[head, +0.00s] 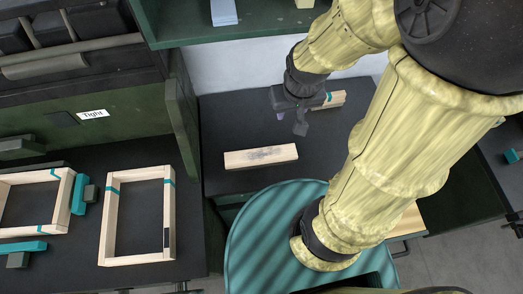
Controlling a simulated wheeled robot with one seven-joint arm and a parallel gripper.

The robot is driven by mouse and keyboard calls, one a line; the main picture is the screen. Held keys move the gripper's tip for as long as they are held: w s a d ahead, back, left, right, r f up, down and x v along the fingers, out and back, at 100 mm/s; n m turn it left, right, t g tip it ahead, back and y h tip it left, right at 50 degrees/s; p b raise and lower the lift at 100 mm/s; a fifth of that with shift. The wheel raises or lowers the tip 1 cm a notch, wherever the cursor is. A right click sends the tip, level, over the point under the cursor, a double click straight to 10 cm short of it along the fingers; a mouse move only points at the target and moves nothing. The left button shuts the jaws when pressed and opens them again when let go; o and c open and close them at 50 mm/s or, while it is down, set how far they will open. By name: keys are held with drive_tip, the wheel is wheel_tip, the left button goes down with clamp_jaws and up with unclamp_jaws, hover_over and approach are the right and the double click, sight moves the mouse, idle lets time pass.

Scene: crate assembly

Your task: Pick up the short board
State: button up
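Two loose pale wooden boards lie on the dark table in the head view. One board (261,157) lies in full view, with a dark smudge on its face. The other board (334,99) has a teal band and is partly hidden behind my gripper, so its full length does not show. I cannot tell for sure which is the short board. My gripper (293,123) points down over the table, left of the banded board and above and behind the smudged one. Its fingers are small and dark, and whether they are apart or touching the banded board is unclear.
A rectangular wooden frame (110,225) with teal bands lies on the left bench. Another frame (62,200) sits beside teal clamps (79,194) at far left. A green panel (182,120) stands between bench and table. A green shelf (270,27) hangs at the back.

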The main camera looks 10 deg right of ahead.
drive_tip(key=o, duration=0.4)
drive_tip(key=shift+s+a, duration=0.1)
drive_tip(key=shift+s, duration=0.2)
drive_tip(key=o, duration=0.4)
drive_tip(key=shift+w+a+n, duration=0.1)
drive_tip(key=shift+a+n, duration=0.05)
drive_tip(key=shift+n, duration=0.15)
drive_tip(key=shift+o, duration=0.8)
drive_tip(key=w+a+f+n+g+h+p, duration=0.1)
drive_tip(key=w+a+f+n+g, duration=0.1)
drive_tip(key=w+a+f+n, duration=0.2)
drive_tip(key=a+f+n, duration=0.1)
drive_tip(key=a+n, duration=0.2)
drive_tip(key=shift+w+a+n+g+h+p, duration=0.3)
drive_tip(key=shift+a+n+g+p, duration=0.05)
drive_tip(key=shift+n+g, duration=0.05)
drive_tip(key=w+a+f+n+h+p, duration=0.1)
drive_tip(key=w+a+f+n+h, duration=0.1)
drive_tip(key=a+f+n, duration=0.7)
drive_tip(key=shift+a+f+h, duration=0.2)
drive_tip(key=shift+a+h, duration=0.3)
drive_tip(key=shift+a, duration=0.65)
drive_tip(key=p, duration=0.2)
hover_over(237, 158)
wheel_tip(237, 158, down, 11)
drive_tip(key=shift+f, duration=0.15)
